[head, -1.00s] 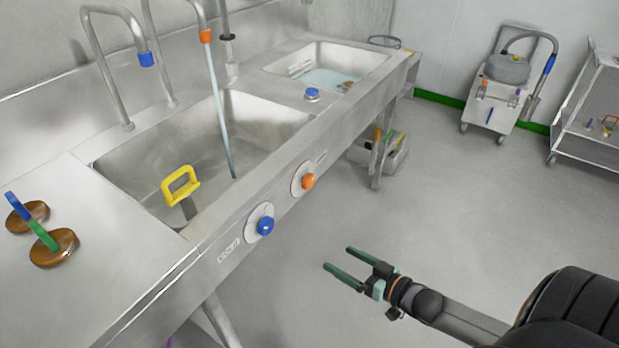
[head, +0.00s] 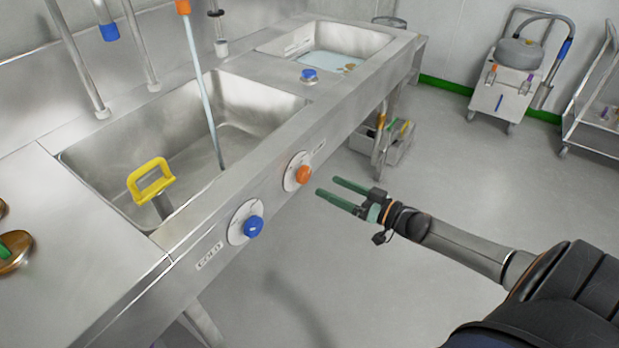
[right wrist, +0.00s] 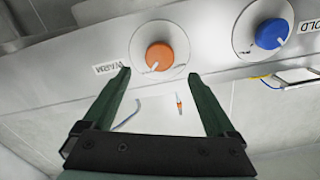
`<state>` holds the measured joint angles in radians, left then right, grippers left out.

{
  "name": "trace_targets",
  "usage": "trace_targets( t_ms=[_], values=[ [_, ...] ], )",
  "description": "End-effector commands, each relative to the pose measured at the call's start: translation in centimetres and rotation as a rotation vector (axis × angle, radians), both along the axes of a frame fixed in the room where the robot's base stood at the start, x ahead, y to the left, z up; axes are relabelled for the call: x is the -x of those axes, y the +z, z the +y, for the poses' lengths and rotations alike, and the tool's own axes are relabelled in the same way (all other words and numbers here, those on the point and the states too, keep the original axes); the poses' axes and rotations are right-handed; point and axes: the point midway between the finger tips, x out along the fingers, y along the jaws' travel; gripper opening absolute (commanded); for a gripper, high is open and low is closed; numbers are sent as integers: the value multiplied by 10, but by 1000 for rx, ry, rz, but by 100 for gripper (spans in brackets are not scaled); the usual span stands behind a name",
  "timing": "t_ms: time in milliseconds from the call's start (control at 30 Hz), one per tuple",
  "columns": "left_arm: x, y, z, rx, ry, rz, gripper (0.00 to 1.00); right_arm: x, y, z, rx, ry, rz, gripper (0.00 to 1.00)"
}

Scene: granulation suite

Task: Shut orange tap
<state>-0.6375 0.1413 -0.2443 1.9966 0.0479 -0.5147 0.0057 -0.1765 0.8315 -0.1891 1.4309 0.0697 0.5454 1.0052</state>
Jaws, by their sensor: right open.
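The orange tap knob (head: 303,173) sits on a round white dial on the sink's front panel. It also shows in the right wrist view (right wrist: 161,56), beside a WARM label. A pale blue stream of water (head: 203,92) runs from the orange-collared spout (head: 183,7) into the large basin. My right gripper (head: 327,187) is open and empty, its green fingers just short of the knob and pointing at it. In the right wrist view the fingertips (right wrist: 158,74) lie apart on either side below the knob, not touching it. My left gripper is not in view.
A blue knob (head: 253,226) labelled COLD is next to the orange one. A yellow-handled tool (head: 151,181) stands in the large basin (head: 262,95). A grey crate (head: 399,146) is below.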

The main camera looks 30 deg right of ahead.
Motion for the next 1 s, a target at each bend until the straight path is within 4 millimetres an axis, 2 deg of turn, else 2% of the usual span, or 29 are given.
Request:
trace_targets(
  t_ms=[200, 433, 600, 900, 1000],
  values=[
    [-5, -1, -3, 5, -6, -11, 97, -35, 0, 14, 0, -2, -3, 92],
    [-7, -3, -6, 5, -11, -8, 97, -60, 0, 24, 0, -1, -1, 92],
    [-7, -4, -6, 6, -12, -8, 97, -68, 0, 28, 1, -1, 0, 92],
    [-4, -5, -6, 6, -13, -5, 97, -69, -1, 29, 1, -1, 1, 92],
    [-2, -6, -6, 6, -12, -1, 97, -69, -1, 29, 1, -1, 1, 80]
  ],
)
